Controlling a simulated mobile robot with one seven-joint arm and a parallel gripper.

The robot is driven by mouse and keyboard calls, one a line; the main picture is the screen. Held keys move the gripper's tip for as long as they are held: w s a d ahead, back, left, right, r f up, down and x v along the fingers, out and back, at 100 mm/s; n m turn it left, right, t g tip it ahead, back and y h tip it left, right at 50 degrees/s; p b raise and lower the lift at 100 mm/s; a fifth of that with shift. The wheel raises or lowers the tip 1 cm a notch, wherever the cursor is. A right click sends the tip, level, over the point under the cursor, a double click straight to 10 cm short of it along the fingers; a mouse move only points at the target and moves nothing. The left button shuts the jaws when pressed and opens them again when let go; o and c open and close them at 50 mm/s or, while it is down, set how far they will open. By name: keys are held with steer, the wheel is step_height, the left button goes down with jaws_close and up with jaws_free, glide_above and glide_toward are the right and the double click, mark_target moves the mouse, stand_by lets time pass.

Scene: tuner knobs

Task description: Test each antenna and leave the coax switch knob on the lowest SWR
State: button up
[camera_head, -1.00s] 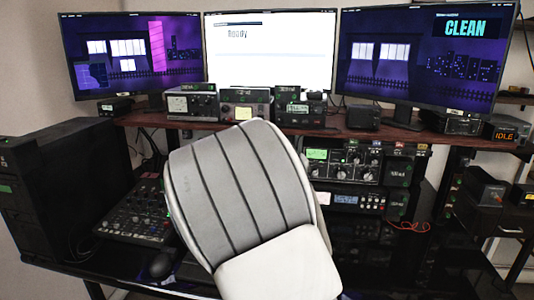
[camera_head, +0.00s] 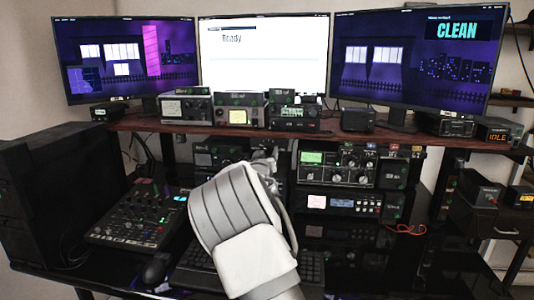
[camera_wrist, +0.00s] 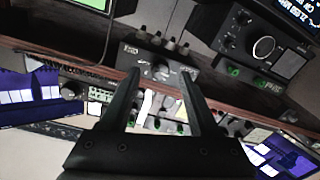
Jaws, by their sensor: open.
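In the wrist view, tilted and nearly upside down, a small dark box with a round pointer knob (camera_wrist: 157,72) and several connectors along one edge lies ahead of my gripper (camera_wrist: 160,74); it looks like the coax switch. My gripper's two fingers are apart, with the knob seen between their tips and nothing held. I cannot tell if they touch it. In the head view my gripper (camera_head: 264,162) is small and partly hidden by my arm, below the shelf. A meter with a pale face (camera_head: 238,116) stands on the shelf; its reading is too small to tell.
The centre monitor (camera_head: 265,65) reads "Ready", the right one (camera_head: 415,60) "CLEAN". A small display (camera_head: 498,135) reads "IDLE". The wooden shelf (camera_head: 340,134) edge runs above my gripper. Radios (camera_head: 338,163) stand right, a mixer (camera_head: 138,215) left, a keyboard (camera_head: 312,267) below.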

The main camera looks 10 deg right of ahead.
mark_target(268, 148)
steer(key=shift+x, duration=1.15)
jaws_close()
